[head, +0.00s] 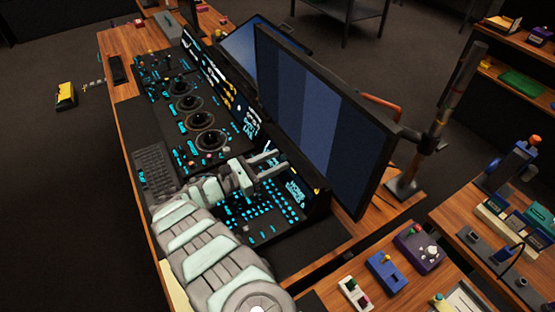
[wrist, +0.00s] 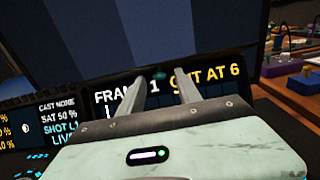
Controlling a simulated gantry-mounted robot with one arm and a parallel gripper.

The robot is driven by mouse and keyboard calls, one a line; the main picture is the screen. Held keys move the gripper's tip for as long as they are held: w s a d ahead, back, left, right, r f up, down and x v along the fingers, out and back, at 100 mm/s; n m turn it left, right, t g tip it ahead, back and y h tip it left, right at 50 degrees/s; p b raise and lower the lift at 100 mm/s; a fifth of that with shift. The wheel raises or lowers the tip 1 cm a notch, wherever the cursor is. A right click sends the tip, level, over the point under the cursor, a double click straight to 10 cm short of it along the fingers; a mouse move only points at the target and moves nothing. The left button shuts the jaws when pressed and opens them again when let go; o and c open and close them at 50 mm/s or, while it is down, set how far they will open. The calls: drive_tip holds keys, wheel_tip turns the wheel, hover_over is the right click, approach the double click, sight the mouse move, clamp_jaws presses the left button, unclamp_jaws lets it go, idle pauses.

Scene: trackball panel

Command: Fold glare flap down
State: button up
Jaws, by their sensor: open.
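My gripper (head: 273,161) is over the right part of the trackball console, its fingers pointing at the console's upright back strip under the large monitor. In the wrist view my gripper (wrist: 160,82) is open and empty, its two fingers apart in front of a lit display strip (wrist: 108,97) reading "FRA… 1" and "…T AT 6". A dark edge runs along the top of this strip, with a small dark teal spot (wrist: 160,74) between the fingertips. I cannot clearly tell the glare flap from the dark strip and monitor frame, nor whether the fingers touch anything.
The large monitor (head: 318,105) stands close behind my gripper. Three trackballs, one of them the nearest trackball (head: 211,140), lie to the left. A keyboard (head: 155,172) is at the front edge. Small boxes, including a purple one (head: 419,247), stand on the right.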

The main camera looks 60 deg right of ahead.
drive_tip(key=shift+s+d, duration=0.25)
drive_tip(key=shift+d, duration=0.15)
clamp_jaws()
idle(0.4)
